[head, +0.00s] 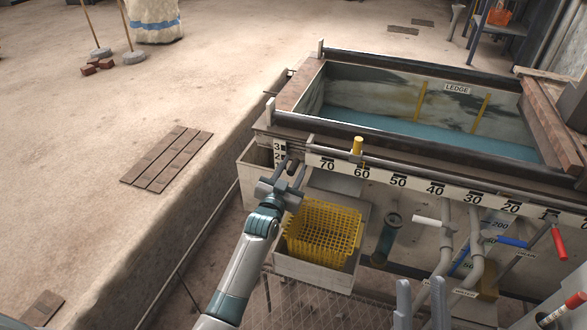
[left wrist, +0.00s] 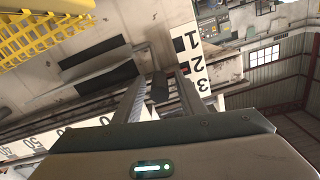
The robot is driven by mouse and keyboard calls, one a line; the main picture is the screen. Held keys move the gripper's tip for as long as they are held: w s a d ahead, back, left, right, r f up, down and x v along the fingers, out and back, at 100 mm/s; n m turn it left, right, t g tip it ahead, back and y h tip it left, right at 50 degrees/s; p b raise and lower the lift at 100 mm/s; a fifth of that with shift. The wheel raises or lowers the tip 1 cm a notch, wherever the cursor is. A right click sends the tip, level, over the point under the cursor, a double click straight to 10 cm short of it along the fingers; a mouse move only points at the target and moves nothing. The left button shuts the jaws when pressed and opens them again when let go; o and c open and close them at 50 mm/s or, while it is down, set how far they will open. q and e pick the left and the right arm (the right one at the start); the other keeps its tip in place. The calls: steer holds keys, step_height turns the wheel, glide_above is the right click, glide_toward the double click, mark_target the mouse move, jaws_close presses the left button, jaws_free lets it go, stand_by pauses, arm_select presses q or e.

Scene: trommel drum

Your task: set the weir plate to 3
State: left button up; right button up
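The weir plate's white scale (head: 279,152) with black marks and the numbers 3 and 2 stands at the left end of the tank in the head view. In the left wrist view the scale (left wrist: 192,62) shows 1, 2 and 3 upside down, with a small red mark near 2. My left gripper (head: 291,168) is at the scale, its fingers apart. A dark grip (left wrist: 160,86) lies between the fingers in the wrist view, with gaps visible on both sides. The weir plate itself is mostly hidden. My right gripper (head: 421,287) shows two separated fingers at the bottom edge, empty.
A yellow basket (head: 323,230) sits in a pale box below the left gripper. A long number rule (head: 417,187) and a rail with a yellow knob (head: 357,146) run along the tank front. Valve handles and pipes (head: 474,240) crowd the right. Open floor lies left.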

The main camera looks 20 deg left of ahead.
arm_select(q)
jaws_close()
arm_select(e)
steer(key=shift+r, duration=0.1)
